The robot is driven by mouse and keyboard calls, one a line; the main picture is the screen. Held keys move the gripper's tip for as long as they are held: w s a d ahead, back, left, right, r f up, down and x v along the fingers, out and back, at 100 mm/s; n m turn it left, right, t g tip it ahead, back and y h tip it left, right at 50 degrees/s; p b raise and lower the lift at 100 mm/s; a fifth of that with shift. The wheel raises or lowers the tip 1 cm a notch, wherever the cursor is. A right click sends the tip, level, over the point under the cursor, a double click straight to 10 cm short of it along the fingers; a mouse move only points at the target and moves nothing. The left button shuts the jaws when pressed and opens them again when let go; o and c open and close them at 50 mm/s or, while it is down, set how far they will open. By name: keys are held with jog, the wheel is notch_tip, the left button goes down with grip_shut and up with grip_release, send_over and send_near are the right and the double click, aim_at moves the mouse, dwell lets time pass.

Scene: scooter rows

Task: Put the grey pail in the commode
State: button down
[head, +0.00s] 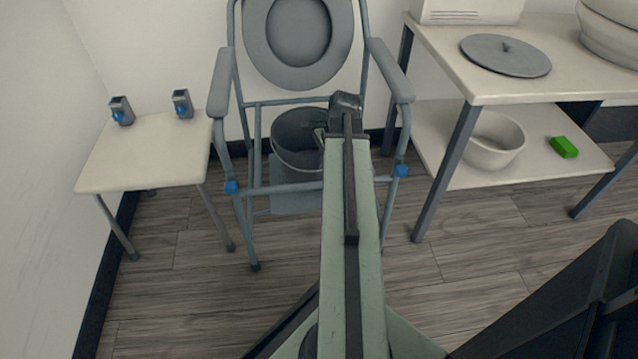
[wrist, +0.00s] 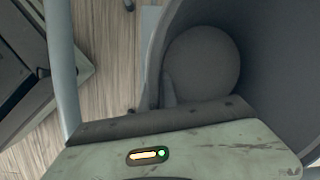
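The grey pail (head: 296,158) is inside the frame of the commode (head: 222,85), below the raised seat and lid (head: 262,50) and between the side legs. The wrist view looks down into the pail (wrist: 265,75), with its round bottom showing. My gripper (head: 325,133) is at the right part of the pail's rim in the head view. In the wrist view one finger (wrist: 168,90) lies against the inside of the wall, and the gripper looks shut on the rim. My arm hides the pail's right side. Whether the pail's base touches its support cannot be told.
A grey panel (head: 290,203) shows low in the commode frame. A white side table (head: 140,155) with two small blue-and-grey items stands left. A shelved table (head: 450,60) at right holds a grey round lid (head: 505,56), a white bowl (head: 492,145) and a green block (head: 563,147).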

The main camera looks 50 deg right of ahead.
jog(key=shift+f, duration=0.1)
notch_tip(320, 180, down, 4)
jog(key=b, duration=0.3)
jog(key=shift+b, duration=0.3)
jog(key=c, duration=1.7)
grip_release()
jog(key=p+v, duration=1.2)
jog(key=shift+r, duration=0.2)
